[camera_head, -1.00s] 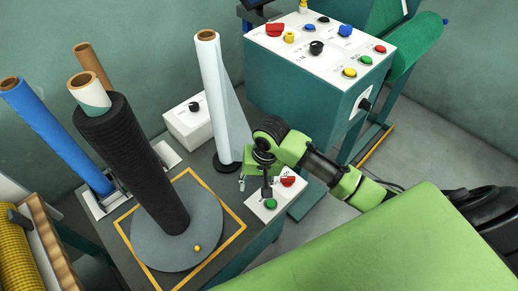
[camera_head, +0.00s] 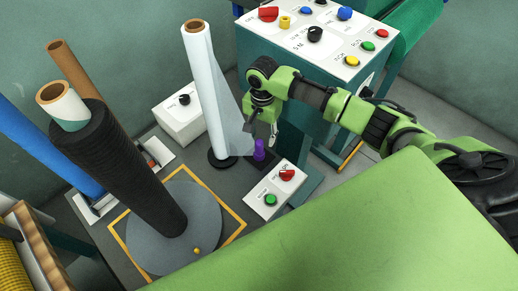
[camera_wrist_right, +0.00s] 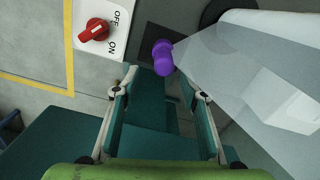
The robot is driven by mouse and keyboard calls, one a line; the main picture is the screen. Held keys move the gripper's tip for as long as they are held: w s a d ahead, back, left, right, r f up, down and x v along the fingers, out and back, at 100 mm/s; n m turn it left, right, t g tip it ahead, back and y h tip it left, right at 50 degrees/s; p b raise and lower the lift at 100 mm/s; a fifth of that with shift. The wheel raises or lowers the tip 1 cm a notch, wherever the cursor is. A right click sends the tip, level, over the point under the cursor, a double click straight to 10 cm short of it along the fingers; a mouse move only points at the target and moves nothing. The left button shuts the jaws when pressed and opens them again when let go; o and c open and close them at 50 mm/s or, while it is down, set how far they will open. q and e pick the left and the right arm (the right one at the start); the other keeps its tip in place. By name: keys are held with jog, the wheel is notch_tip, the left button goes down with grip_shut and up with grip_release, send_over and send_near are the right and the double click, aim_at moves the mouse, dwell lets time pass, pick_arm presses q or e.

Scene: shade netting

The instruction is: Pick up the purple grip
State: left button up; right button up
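The purple grip (camera_head: 259,149) is a small upright knob on the dark table top, just right of the white film roll's base. In the right wrist view the purple grip (camera_wrist_right: 163,57) lies ahead of the fingertips, beside the edge of the translucent film. My right gripper (camera_head: 263,125) hangs above the grip, pointing down. In the wrist view its two fingers (camera_wrist_right: 163,84) are spread with nothing between them, and the grip is beyond the tips, apart from them. My left gripper is not in view.
The white film roll (camera_head: 203,90) stands close left of the grip, its loose film (camera_head: 236,120) hanging towards it. A switch box (camera_head: 271,190) with red and green controls is in front. A large control cabinet (camera_head: 300,75) stands behind. A black roll (camera_head: 120,170) stands on a turntable.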

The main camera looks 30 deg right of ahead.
aim_at(259, 141)
jog(key=shift+a+f, duration=0.25)
jog(key=shift+f, duration=1.25)
jog(key=shift+a+f, duration=0.2)
jog(key=shift+f, duration=1.25)
grip_shut()
